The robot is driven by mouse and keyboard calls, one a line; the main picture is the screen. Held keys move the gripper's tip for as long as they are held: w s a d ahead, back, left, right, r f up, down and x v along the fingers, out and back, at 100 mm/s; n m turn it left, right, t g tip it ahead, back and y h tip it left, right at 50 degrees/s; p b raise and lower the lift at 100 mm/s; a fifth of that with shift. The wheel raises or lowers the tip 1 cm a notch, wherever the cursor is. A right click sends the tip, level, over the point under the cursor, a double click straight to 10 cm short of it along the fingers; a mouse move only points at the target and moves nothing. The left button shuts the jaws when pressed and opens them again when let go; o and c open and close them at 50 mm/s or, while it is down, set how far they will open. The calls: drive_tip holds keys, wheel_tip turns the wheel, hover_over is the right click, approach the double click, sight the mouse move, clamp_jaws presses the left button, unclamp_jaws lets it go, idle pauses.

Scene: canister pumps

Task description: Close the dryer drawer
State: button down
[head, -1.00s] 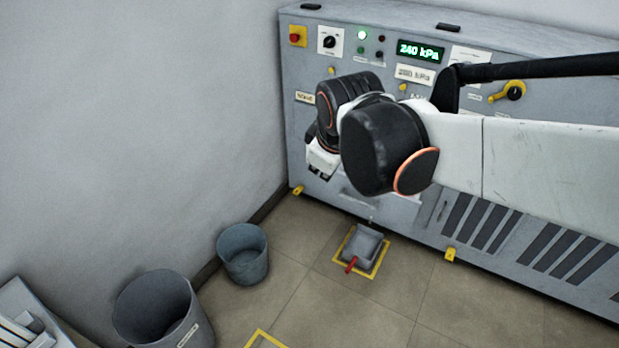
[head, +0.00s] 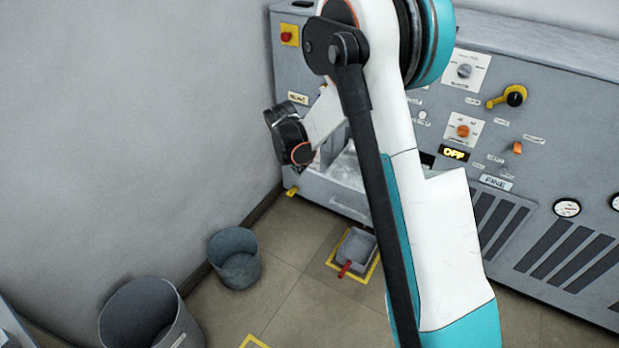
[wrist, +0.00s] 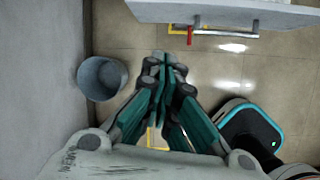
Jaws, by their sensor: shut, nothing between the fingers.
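The dryer drawer (head: 335,195) is in the low left part of the grey machine in the head view. It stands open, with its pale inside showing behind the front, and my arm hides its right part. In the wrist view the drawer front (wrist: 240,12) runs along the top edge, with a metal bar handle (wrist: 225,32) below it. My gripper (wrist: 160,62) points down towards the floor, its green fingers shut and empty, apart from the drawer and handle. In the head view my wrist is at the drawer's left end, and the fingers are hard to make out.
A grey bin (head: 235,258) stands by the left wall, and a larger bin (head: 145,315) is nearer. A grey scoop-like tray with a red handle (head: 356,250) lies on a yellow-marked floor square. The wall is close on the left.

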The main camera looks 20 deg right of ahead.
wheel_tip(320, 180, down, 5)
drive_tip(key=w+n, duration=0.2)
drive_tip(key=b, duration=0.5)
approach(312, 181)
drive_tip(key=shift+s+d+f, duration=0.2)
drive_tip(key=shift+f, duration=0.65)
drive_tip(key=shift+s+d+f, duration=0.2)
drive_tip(key=shift+s+f, duration=0.05)
drive_tip(key=shift+f, duration=0.6)
drive_tip(key=shift+s+d+f, duration=0.2)
drive_tip(key=shift+f, duration=0.65)
